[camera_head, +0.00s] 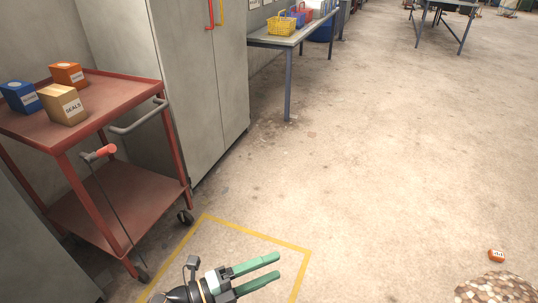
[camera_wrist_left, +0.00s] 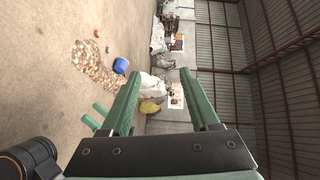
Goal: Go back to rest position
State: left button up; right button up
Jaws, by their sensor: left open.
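My left gripper (camera_head: 262,278) reaches in at the bottom of the head view, with its two green fingers apart and nothing between them. It hangs above the floor, over the yellow-lined area. In the left wrist view the left gripper (camera_wrist_left: 166,100) also shows open and empty, its fingers pointing towards the far part of the hall. Two more green bars (camera_wrist_left: 96,116) show at the left of that view; I cannot tell how they stand. My right gripper does not show clearly in the head view.
A red cart (camera_head: 110,105) with several small boxes stands at the left, beside a grey cabinet (camera_head: 190,80). A table (camera_head: 262,38) with baskets stands behind. A small orange box (camera_head: 496,255) and a pebble-like heap (camera_head: 495,290) lie at the right. The middle floor is clear.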

pick_arm(q)
jog(key=s+a+f+n+t+y, duration=0.2)
jog(key=a+f+n+y, duration=0.35)
jog(key=a+n, duration=0.35)
jog(key=s+a+f+n+t+y, duration=0.1)
jog(key=a+f+n+t+y, duration=0.1)
jog(key=a+f+n+y, duration=0.5)
jog(key=s+a+f+n+g, duration=0.3)
jog(key=s+a+n+g, duration=0.15)
jog(key=s+a, duration=0.3)
jog(key=d+r+n+t+p, duration=0.1)
jog(key=d+r+n+t, duration=0.1)
jog(key=d+n, duration=0.6)
notch_tip(320, 180, up, 12)
jog(key=s+m+p, duration=0.1)
jog(key=p, duration=1.5)
jog(key=shift+a+y, duration=0.4)
jog(key=shift+y, duration=0.05)
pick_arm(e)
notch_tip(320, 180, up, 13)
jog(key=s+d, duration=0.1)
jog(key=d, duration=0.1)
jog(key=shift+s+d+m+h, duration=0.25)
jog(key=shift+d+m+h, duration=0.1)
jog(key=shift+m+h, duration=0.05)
pick_arm(q)
jog(key=shift+r+m, duration=0.1)
jog(key=shift+m, duration=0.15)
